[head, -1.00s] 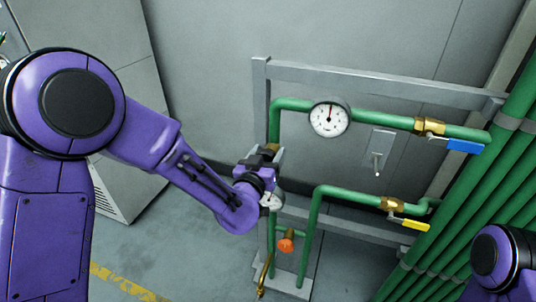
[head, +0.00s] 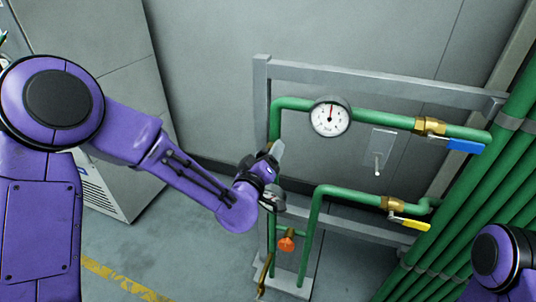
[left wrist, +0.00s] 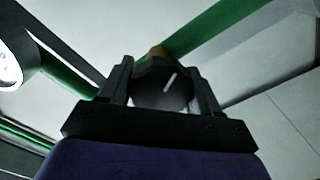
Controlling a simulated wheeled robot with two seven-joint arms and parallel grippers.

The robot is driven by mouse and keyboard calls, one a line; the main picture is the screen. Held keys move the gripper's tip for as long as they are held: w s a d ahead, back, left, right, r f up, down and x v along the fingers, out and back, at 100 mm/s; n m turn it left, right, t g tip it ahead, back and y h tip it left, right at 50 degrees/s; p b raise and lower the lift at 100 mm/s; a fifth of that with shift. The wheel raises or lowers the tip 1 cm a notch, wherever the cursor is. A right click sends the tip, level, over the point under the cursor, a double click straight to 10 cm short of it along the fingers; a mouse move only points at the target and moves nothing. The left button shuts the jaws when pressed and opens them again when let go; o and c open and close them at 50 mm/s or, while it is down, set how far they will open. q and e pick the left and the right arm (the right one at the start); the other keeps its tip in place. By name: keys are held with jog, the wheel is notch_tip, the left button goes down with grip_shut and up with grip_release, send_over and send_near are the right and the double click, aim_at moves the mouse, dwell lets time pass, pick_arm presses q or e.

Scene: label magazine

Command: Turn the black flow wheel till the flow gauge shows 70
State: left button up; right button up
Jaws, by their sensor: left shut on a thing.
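The flow gauge (head: 330,117) is a round white dial on the upper green pipe, with a red needle pointing about straight up. Its numbers are too small to read. Part of a white dial also shows at the left edge of the left wrist view (left wrist: 8,62). My left gripper (head: 272,160) is at the left upright pipe, below and left of the gauge. In the left wrist view its two fingers are shut on the black flow wheel (left wrist: 162,88), which has a white mark. The arm and gripper mostly hide the wheel in the head view. My right gripper is out of view.
A blue-handled valve (head: 465,146) is at right on the upper pipe, and a yellow-handled one (head: 410,223) below it. A grey switch box (head: 380,146) lies between the pipes. An orange knob (head: 286,243) sits below my left gripper. Green pipes crowd the right side.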

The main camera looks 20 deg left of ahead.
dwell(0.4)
pick_arm(q)
jog(key=o, duration=1)
jog(key=s+p, duration=0.4)
jog(key=s, duration=0.6)
jog(key=shift+s+a+p, duration=0.15)
jog(key=shift+s+p, duration=0.1)
jog(key=shift+p, duration=0.1)
